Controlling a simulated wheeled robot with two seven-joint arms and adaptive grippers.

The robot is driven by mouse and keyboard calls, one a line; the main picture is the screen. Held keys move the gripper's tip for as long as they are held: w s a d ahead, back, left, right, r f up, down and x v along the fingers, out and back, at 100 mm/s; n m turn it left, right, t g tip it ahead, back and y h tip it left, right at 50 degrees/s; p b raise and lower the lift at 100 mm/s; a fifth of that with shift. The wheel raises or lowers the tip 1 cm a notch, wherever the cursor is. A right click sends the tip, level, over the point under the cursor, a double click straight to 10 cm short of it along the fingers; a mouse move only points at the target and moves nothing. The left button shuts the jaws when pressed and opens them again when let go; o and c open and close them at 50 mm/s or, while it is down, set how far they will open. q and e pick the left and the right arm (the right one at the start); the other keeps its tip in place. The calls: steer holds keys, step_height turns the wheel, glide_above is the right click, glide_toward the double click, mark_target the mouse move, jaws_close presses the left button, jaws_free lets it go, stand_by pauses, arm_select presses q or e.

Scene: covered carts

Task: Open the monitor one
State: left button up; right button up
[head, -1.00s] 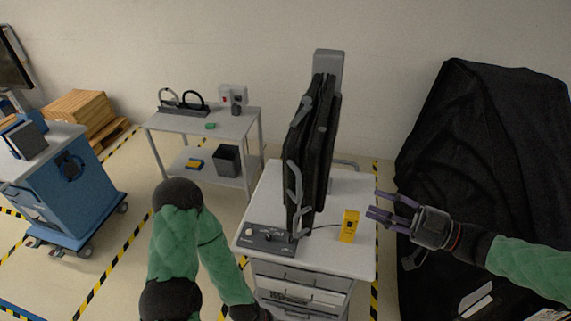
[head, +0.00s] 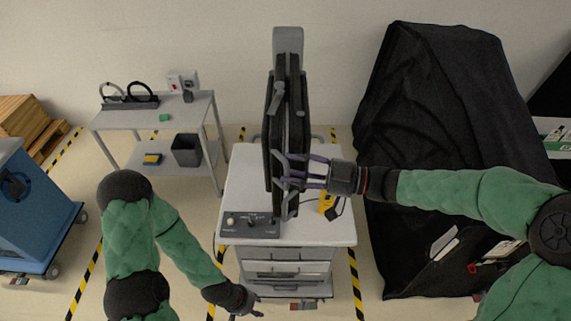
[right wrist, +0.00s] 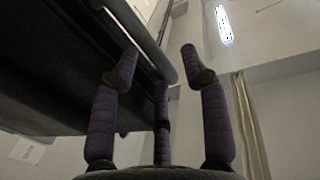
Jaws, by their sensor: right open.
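The folded dark monitor unit (head: 290,93) stands upright on the white cart (head: 238,180), its panels close together with grey handles on their edges. My right gripper (head: 285,172) is open at the right side of the monitor, its purple fingers beside the handle. In the right wrist view the open fingers (right wrist: 158,65) are spread near the monitor's dark panel (right wrist: 60,60) and a grey bar. I cannot tell whether they touch it. My left gripper (head: 250,303) hangs low in front of the cart; its finger state is unclear.
A yellow device (head: 328,204) and a control box (head: 250,224) sit on the cart top. A black-covered cart (head: 425,110) stands at the right. A side table (head: 200,108) and blue cart (head: 35,215) are at the left.

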steer(key=shift+w+a, duration=0.1)
steer(key=shift+a, duration=0.55)
steer(key=shift+w+a, duration=0.1)
steer(key=shift+a, duration=0.25)
steer(key=shift+d, duration=0.1)
jaws_close()
